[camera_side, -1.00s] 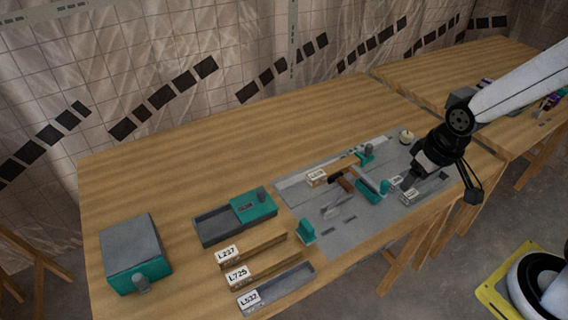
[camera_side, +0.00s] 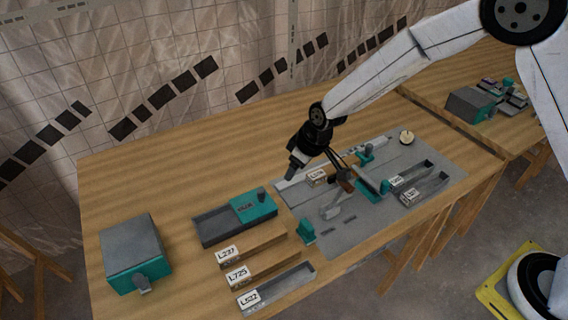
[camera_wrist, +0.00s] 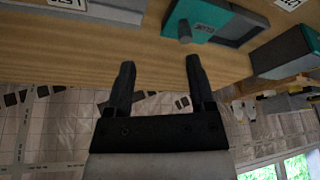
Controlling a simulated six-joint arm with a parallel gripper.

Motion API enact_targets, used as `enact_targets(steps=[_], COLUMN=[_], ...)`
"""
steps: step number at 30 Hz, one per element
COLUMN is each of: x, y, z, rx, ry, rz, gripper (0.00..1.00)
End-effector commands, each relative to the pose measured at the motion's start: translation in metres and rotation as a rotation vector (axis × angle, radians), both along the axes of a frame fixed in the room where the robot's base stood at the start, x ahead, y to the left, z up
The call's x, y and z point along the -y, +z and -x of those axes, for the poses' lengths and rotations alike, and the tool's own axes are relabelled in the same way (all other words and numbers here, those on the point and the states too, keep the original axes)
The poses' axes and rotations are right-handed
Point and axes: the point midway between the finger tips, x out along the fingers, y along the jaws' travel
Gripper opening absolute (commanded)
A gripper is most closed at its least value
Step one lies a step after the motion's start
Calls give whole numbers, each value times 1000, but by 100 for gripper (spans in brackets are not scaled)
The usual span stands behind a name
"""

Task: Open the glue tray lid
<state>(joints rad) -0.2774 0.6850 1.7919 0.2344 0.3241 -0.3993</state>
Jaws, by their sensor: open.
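The glue tray (camera_side: 208,226) is a shallow dark grey tray on the table, left of the grey work mat. Its teal lid (camera_side: 244,207) covers the right part, with a dark knob on top; the left part of the tray is uncovered. In the wrist view, the teal lid (camera_wrist: 200,20) with its label and knob is at the top, beyond my fingers. My gripper (camera_side: 317,170) is in the air over the left back of the mat, to the right of the tray and apart from it. The wrist view shows my gripper (camera_wrist: 160,68) open and empty.
A grey box with a teal base (camera_side: 135,252) stands at the far left. Labelled bins (camera_side: 285,285) lie in front of the tray. The grey mat (camera_side: 300,195) holds teal fixtures, a brown handle and small bins. The table behind the tray is clear.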

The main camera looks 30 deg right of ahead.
Motion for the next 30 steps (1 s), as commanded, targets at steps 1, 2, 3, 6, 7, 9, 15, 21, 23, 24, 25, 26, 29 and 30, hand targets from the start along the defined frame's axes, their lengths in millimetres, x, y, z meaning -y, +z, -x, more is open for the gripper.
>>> enact_targets(steps=[1,2,3,6,7,9,15,21,23,24,25,26,29,30], x=[-12,-18,-25,-40,-43,-49,-55,-55,-56,-56,-56,-57,-58,-59], y=[-8,-12,-17,-27,-29,-33,-36,-38,-39,-41,-42,-44,-51,-54], z=[-7,-11,-15,-24,-26,-29,-32,-32,-33,-33,-34,-34,-36,-37], rx=[5,8,13,24,27,31,37,36,36,36,36,36,35,35], ry=[24,39,55,88,96,110,122,121,121,121,121,121,121,121], rz=[-2,-2,-4,-8,-8,-9,-12,-12,-12,-12,-12,-12,-11,-11], gripper=[70,70,70,70,70,70,70,70,70,70,70,70,70,70])
